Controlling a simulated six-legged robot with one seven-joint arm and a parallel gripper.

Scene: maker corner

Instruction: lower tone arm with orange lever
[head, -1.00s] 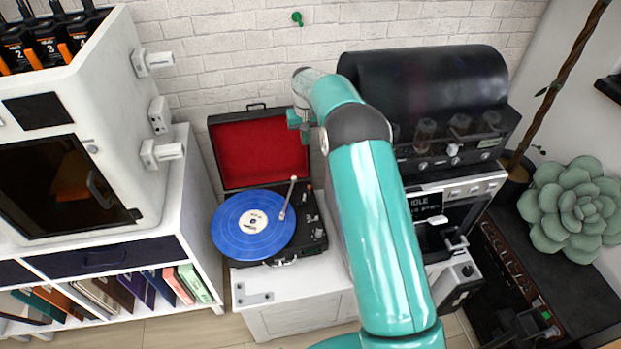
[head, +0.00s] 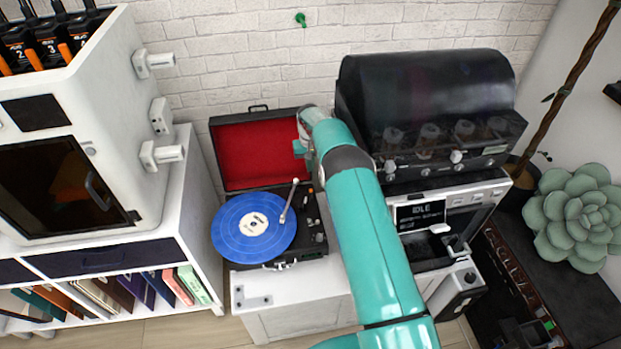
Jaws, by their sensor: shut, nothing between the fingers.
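A portable record player with its red-lined lid (head: 255,150) open stands on a white cabinet. A blue record (head: 240,232) with a pale label lies on its platter. The silver tone arm (head: 289,202) runs along the record's right side; I cannot tell whether its tip touches the record. A tiny orange spot, apparently the orange lever (head: 310,190), shows on the black deck right of the tone arm. My gripper (head: 300,148) is shut and empty, small in view and partly hidden by my arm. It is in front of the lid's right side, above the lever area.
A black-hooded machine (head: 430,95) and a coffee-machine-like unit with an IDLE screen (head: 420,212) stand right of my arm. A white cabinet-like machine (head: 90,100) is at left.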

